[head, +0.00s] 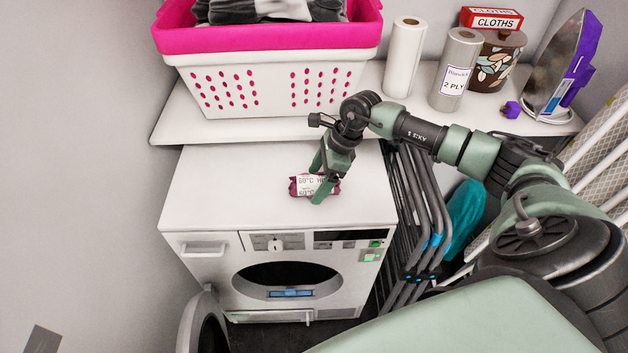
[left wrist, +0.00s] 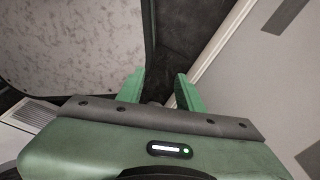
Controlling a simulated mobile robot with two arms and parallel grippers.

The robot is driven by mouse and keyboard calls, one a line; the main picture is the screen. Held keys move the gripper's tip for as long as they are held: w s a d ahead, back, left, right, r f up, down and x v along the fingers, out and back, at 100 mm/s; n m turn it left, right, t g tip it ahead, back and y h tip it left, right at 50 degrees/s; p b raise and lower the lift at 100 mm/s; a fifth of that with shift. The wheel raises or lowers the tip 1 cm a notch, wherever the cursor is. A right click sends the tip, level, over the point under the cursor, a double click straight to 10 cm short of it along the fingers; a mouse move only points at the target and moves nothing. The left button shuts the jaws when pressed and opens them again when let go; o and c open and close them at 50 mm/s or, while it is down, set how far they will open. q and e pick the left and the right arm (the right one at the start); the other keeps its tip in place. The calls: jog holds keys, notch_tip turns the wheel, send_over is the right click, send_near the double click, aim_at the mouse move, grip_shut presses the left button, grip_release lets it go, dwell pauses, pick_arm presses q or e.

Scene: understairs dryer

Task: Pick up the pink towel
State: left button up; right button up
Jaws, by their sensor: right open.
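The pink towel (head: 295,188) is a small dark pink bundle with a white printed label, lying on the white top of the dryer (head: 230,190). My right gripper (head: 322,188) points down at the towel, with its green fingers over and beside it and hiding part of it. It is open; whether the fingers touch the towel I cannot tell. My left gripper shows only in the left wrist view (left wrist: 159,75), open with nothing between its fingers.
Behind the dryer, a shelf (head: 165,131) holds a white and pink laundry basket (head: 275,95), paper rolls (head: 404,58), a cloths box (head: 491,18) on a pot, and an iron (head: 565,65). Folded grey frames (head: 408,210) stand right of the dryer. The dryer door (head: 200,325) hangs open.

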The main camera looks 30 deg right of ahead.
jog(key=shift+w+f, duration=0.1)
jog(key=shift+c, duration=0.3)
jog(key=c, duration=1.5)
